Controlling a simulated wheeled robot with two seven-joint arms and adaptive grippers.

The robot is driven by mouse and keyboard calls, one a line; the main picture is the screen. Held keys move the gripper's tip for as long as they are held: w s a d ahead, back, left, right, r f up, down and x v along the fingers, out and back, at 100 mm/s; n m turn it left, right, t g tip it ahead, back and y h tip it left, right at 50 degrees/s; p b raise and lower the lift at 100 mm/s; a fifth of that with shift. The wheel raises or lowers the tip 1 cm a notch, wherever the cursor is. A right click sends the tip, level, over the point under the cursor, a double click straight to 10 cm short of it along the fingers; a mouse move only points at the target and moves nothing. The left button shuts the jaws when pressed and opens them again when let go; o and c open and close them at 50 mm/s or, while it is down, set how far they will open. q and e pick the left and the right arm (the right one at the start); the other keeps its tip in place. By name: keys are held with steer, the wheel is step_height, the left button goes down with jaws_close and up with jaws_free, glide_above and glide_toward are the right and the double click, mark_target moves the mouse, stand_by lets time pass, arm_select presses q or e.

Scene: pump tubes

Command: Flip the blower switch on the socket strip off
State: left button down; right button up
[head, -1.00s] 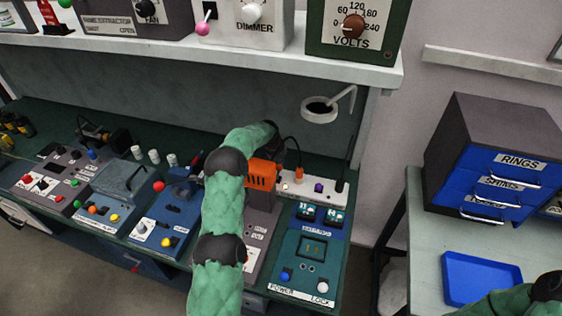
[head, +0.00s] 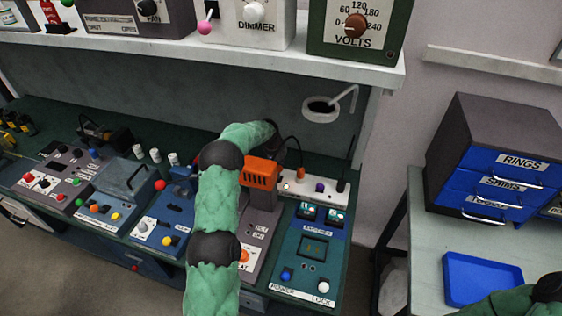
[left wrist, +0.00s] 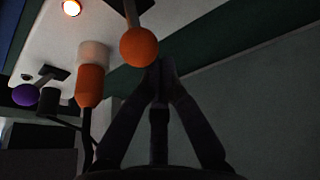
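The white socket strip (head: 330,192) lies at the back of the bench, right of my left arm in the head view. It carries a purple ball-ended switch (head: 319,188) and a small lit lamp (head: 286,187). In the left wrist view the strip fills the upper left. An orange ball-ended switch (left wrist: 138,46) stands just beyond and left of my left fingertips (left wrist: 160,70), which are together with nothing between them. I cannot tell whether they touch it. The purple switch (left wrist: 25,95) is farther left. No blower label is readable.
An orange plug (left wrist: 90,88) and a black plug (left wrist: 48,100) stand between the two switches, with cables. An orange box (head: 260,173) is beside my left arm. Control panels cover the bench; a shelf overhangs it. A blue tray (head: 482,278) is at right.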

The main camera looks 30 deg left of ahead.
arm_select(q)
step_height(320, 180, up, 11)
steer(key=shift+r, duration=0.15)
stand_by(0.7)
steer(key=shift+d, duration=0.1)
